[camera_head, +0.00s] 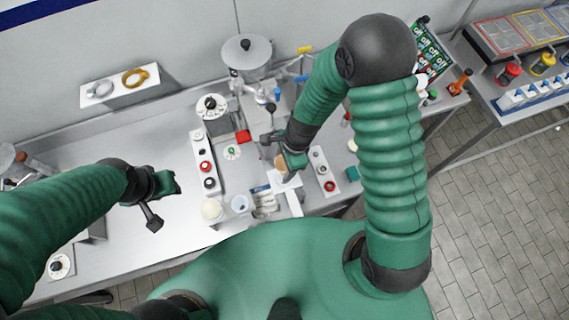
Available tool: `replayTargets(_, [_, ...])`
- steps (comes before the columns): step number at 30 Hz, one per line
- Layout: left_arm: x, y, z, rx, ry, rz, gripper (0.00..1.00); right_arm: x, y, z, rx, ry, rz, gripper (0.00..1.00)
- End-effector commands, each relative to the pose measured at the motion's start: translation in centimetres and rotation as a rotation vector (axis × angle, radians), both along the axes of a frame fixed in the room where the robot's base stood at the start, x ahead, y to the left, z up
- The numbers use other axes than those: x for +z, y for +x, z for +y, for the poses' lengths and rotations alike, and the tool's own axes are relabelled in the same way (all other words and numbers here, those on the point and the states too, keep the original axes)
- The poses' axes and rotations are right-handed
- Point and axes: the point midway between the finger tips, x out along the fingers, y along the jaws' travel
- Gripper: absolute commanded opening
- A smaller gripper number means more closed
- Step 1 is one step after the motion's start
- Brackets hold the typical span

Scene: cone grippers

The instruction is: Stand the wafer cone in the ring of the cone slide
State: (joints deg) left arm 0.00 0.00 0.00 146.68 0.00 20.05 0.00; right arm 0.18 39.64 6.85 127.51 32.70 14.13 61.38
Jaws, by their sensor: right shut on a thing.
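My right gripper (280,150) reaches down over the middle of the bench and is shut on the tan wafer cone (281,162). Only a small part of the cone shows; the fingers cover the rest. Just below it in the picture is a white piece (286,183) with a pale bar, which looks like the cone slide. Its ring is too small and covered to make out, and I cannot tell whether the cone touches it. My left gripper (158,200) is open and empty over the bare bench at the left.
White control strips with knobs stand left (202,165) and right (323,172) of the slide. A round metal hopper machine (247,58) stands behind. Two cups (212,209) are at the front.

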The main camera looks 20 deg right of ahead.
Motion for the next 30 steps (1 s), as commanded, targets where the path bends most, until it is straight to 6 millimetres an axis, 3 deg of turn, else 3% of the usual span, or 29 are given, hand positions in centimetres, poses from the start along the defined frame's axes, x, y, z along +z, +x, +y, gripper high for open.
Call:
replayTargets(15, [0.2, 0.0, 0.0, 0.000, 0.000, 0.000, 0.36, 0.0, 0.0, 0.0, 0.000, 0.000, 0.000, 0.37])
replayTargets(30, [-1.0, 0.0, 0.0, 0.000, 0.000, 0.000, 0.36, -1.5, 0.0, 0.0, 0.000, 0.000, 0.000, 0.37])
